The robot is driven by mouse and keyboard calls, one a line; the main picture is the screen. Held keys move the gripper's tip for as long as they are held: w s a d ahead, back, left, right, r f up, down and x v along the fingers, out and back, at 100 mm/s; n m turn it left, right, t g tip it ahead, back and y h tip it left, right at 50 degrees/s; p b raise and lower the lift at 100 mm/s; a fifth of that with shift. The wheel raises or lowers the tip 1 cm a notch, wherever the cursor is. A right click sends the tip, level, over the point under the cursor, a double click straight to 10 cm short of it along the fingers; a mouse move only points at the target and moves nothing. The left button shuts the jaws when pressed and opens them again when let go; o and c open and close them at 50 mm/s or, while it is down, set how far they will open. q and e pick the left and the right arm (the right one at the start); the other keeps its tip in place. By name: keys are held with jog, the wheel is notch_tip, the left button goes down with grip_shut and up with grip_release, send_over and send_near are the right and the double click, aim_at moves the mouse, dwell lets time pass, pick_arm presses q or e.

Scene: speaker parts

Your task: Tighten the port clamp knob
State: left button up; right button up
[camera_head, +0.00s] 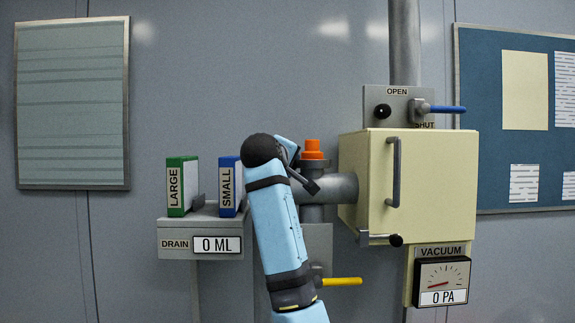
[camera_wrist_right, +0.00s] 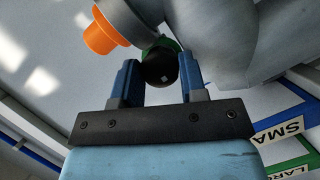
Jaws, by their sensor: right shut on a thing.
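The port clamp knob, a small black round knob (camera_wrist_right: 160,68), sits between the two blue fingers of my right gripper (camera_wrist_right: 157,78) in the right wrist view. The fingers are closed on it from both sides. A bit of green shows just behind the knob. In the head view my right arm rises from the bottom centre and bends over beside the grey port pipe (camera_head: 340,188). There the right gripper (camera_head: 309,184) is small and dark, and I cannot make out the knob. My left gripper is not in view.
An orange cap (camera_head: 312,148) tops the fitting beside my wrist. Right of it are a cream chamber (camera_head: 428,185), a blue lever (camera_head: 447,109) and a vacuum gauge (camera_head: 442,280) reading 0 PA. A yellow lever (camera_head: 342,281) is below. Green (camera_head: 176,186) and blue (camera_head: 226,187) boxes stand left.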

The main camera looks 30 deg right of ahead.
jog(key=o, duration=0.6)
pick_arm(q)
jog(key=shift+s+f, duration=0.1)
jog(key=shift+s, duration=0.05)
pick_arm(e)
jog(key=shift+o, duration=0.3)
pick_arm(q)
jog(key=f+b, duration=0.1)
jog(key=b, duration=0.1)
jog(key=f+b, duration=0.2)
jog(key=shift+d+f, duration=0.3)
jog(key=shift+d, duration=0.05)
pick_arm(e)
jog(key=v, duration=1.4)
jog(key=shift+f, duration=0.1)
